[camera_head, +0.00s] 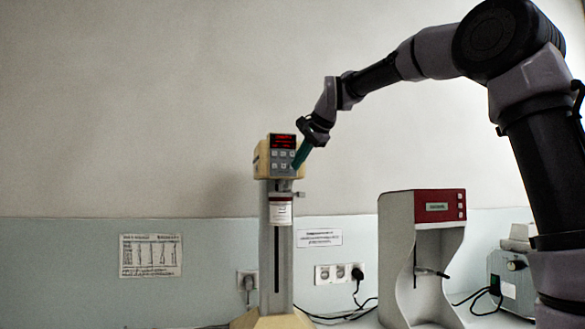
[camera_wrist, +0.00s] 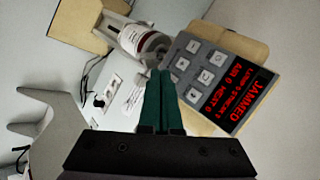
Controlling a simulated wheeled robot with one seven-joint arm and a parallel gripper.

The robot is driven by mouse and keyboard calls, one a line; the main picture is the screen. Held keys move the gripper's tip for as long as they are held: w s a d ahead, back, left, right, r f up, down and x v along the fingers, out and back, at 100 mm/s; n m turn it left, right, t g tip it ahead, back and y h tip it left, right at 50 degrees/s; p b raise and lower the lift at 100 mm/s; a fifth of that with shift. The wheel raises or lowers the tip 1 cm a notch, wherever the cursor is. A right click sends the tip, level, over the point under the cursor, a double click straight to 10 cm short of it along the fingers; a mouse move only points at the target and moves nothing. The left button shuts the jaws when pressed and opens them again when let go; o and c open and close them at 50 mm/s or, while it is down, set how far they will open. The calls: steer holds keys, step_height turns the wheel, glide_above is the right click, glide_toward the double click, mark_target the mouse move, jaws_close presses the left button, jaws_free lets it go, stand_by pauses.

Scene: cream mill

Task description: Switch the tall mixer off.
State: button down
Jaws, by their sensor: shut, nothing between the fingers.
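The tall mixer (camera_head: 263,160) stands on a grey column (camera_head: 264,240) with a cream head. Its front panel (camera_wrist: 206,95) has a grey keypad of several pale buttons and a lit red display (camera_wrist: 240,97), on which "JAMMED" can be read in the wrist view. The display also shows lit in the head view (camera_head: 283,141). My gripper (camera_head: 294,166) has green fingers, shut and empty, reaching the lower right of the panel. In the wrist view the fingertips (camera_wrist: 160,72) lie at the keypad's edge, close to the buttons; I cannot tell whether they touch.
A white cylinder with a label (camera_head: 281,209) sits below the mixer head. A red-topped grey machine (camera_head: 434,207) stands to the right, with a grey box (camera_head: 514,278) beyond it. Wall sockets (camera_head: 339,273) and cables lie behind.

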steer(key=shift+w, duration=0.1)
steer(key=shift+w+a, duration=0.15)
steer(key=shift+w, duration=0.15)
steer(key=shift+w, duration=0.3)
stand_by(0.6)
steer(key=shift+s, duration=0.65)
steer(key=shift+s, duration=0.1)
steer(key=s, duration=0.1)
steer(key=s+d, duration=0.1)
steer(key=s, duration=0.2)
steer(key=shift+s+d+r, duration=0.2)
steer(key=shift+s+d, duration=0.15)
stand_by(0.8)
